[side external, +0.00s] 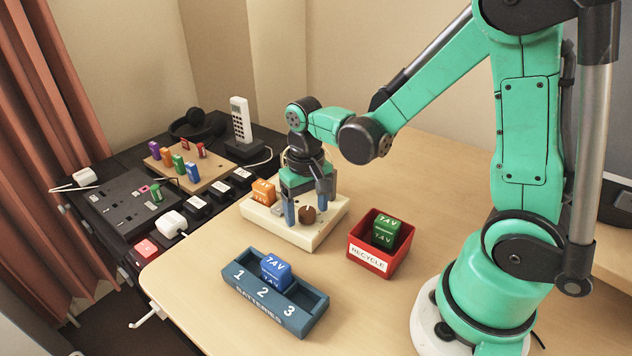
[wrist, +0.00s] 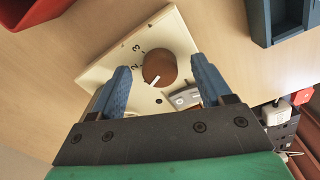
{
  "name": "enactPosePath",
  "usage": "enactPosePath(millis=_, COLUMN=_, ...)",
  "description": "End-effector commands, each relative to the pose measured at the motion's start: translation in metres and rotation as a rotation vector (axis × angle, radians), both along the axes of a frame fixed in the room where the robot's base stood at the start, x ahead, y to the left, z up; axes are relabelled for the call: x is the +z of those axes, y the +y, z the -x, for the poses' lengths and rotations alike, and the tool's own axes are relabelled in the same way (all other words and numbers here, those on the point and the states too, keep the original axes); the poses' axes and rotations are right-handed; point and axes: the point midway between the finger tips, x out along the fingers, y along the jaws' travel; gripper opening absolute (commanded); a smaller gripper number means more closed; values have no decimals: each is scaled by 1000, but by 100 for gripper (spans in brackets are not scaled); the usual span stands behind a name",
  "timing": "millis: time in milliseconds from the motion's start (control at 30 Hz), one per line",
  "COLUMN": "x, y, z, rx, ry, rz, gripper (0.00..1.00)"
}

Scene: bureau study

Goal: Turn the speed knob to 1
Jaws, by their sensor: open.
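The speed knob is a round brown knob (side external: 308,215) on a cream box (side external: 325,230). In the wrist view the knob (wrist: 160,66) sits between my two fingers, with clear gaps on both sides. Its white pointer line is toward the lower left. Digits 2 and 3 show on the box (wrist: 172,25) to the left of the knob; I cannot make out a 1, and my left finger covers part of that area. My gripper (side external: 308,204) is open, fingers pointing down around the knob; it also shows in the wrist view (wrist: 160,78).
An orange battery (side external: 263,190) stands at the box's left end. A blue battery tray (side external: 285,313) with a blue battery (side external: 272,268) is in front. Table is clear behind the bin.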

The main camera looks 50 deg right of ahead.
Motion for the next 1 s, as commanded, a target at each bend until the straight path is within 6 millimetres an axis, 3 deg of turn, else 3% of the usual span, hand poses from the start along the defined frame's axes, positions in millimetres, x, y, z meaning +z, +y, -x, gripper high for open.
enactPosePath(millis=167, x=8, y=0, z=0, rx=0, ry=0, rz=0, gripper=72)
enactPosePath(millis=600, x=54, y=0, z=0, rx=0, ry=0, rz=0, gripper=72)
enactPosePath(millis=1000, x=57, y=0, z=0, rx=4, ry=-6, rz=0, gripper=72)
